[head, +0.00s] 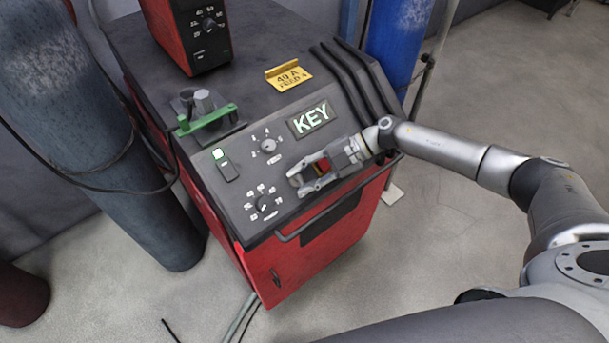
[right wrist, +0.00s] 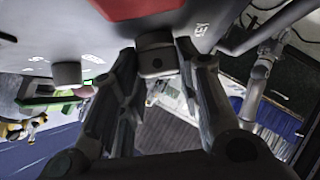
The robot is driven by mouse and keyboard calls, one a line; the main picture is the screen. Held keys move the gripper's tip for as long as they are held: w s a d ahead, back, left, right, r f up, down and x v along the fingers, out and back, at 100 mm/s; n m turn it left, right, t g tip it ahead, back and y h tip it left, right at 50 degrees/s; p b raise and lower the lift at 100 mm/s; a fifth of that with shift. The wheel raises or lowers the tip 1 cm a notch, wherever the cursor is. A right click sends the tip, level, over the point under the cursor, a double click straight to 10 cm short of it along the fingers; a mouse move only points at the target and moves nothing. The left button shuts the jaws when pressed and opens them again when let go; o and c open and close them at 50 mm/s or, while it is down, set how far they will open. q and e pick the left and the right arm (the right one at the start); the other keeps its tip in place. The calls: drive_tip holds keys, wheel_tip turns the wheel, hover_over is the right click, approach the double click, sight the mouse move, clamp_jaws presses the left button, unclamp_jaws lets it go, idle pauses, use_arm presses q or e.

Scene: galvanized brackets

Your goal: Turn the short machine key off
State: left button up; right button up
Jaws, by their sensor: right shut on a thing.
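The red machine (head: 290,268) has a dark sloped panel (head: 235,200). A plate reading KEY (head: 310,119) is on its right part. My right gripper (head: 308,178) is over the panel just below this plate, its arm coming in from the right. A small red part (head: 323,166), seemingly at the key, shows between its fingers. In the right wrist view a dark blocky grip, the key (right wrist: 157,56), sits between the fingertips, beside a red surface (right wrist: 138,8). The gripper is shut on it. The fingers hide much of the key, and its turn position cannot be told. My left gripper is not in view.
Left of the gripper are a dial (head: 267,145), a lower dial (head: 263,203) and a green-lit switch (head: 226,164). A front handle bar (head: 325,212) runs below. Gas cylinders (head: 398,45) stand beside the machine.

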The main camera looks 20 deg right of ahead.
drive_tip(key=o, duration=1)
drive_tip(key=v, duration=1.2)
drive_tip(key=shift+a, duration=0.15)
